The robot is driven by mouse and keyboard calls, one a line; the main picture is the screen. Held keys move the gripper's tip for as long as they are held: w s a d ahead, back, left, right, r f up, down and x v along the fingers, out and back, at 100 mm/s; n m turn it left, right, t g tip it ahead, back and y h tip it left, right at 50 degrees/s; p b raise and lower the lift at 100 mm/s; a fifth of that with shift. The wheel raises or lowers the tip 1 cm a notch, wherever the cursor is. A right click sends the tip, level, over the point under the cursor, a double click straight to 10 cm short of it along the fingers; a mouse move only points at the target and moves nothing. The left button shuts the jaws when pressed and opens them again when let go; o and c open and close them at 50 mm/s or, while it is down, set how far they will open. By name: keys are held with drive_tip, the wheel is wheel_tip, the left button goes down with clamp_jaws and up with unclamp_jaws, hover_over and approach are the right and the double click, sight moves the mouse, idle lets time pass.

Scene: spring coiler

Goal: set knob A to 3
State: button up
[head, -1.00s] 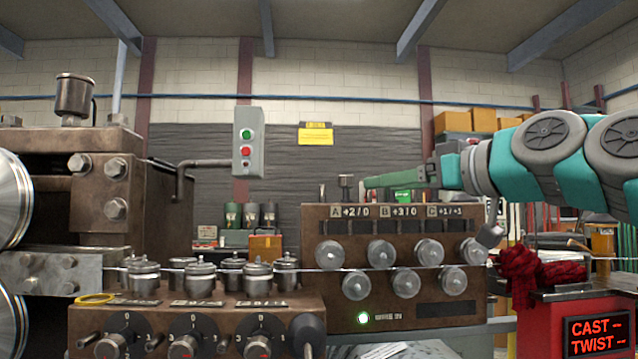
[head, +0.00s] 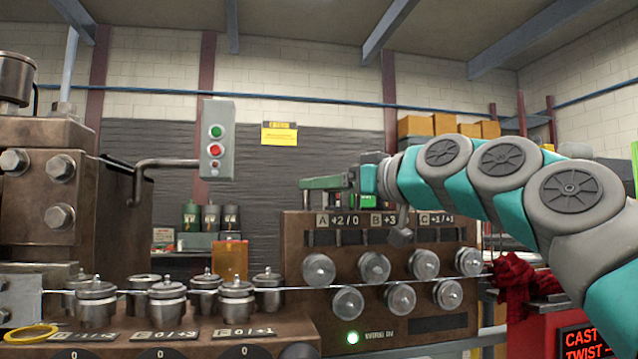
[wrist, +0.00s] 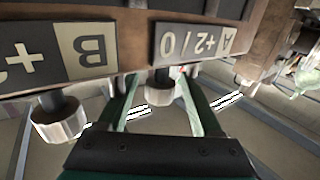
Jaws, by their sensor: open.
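The brown box (head: 296,262) carries plates marked A, B and C along its top front. The A plate (head: 338,221) reads "A +2/0"; it is upside down in the wrist view (wrist: 200,40). Knob A (wrist: 160,92), a short pale cylinder, shows by that plate in the wrist view, and I cannot make out its setting. My gripper (wrist: 158,80) is open, its two green fingers on either side of this knob, with gaps showing. In the head view my gripper (head: 322,184) is over the box's top left and hides the knob.
Knob B (wrist: 60,118) stands close beside the left finger in the wrist view. Several round rollers (head: 373,267) with a wire between them cover the box's front. A control box (head: 216,140) hangs on a bent pipe at left. A red display stand (head: 545,325) is at right.

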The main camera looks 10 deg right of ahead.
drive_tip(key=shift+x, duration=0.85)
drive_tip(key=shift+c, duration=0.3)
clamp_jaws()
